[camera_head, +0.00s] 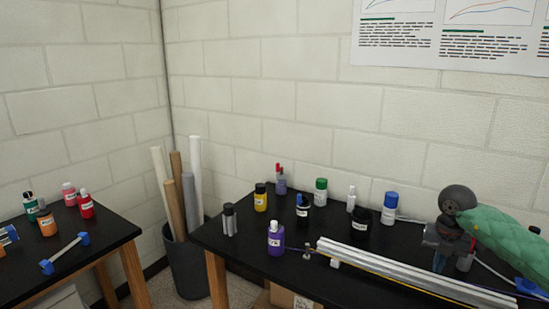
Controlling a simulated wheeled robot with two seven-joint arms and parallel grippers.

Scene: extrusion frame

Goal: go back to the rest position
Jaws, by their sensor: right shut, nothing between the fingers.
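My right arm, in a green quilted sleeve, comes in from the right edge. My right gripper (439,264) points down over the right part of the black table (220,238), just behind the silver extrusion bars (400,271). It is shut and holds nothing. I cannot tell whether its tips touch the table. The bars lie along the table's front right. My left gripper and arm are out of view.
Several bottles stand on the table, including a purple one (275,239), a yellow one (260,199) and a blue-capped white one (389,208). A second black table (95,245) is at left. A bin (187,262) with rolls stands between the tables.

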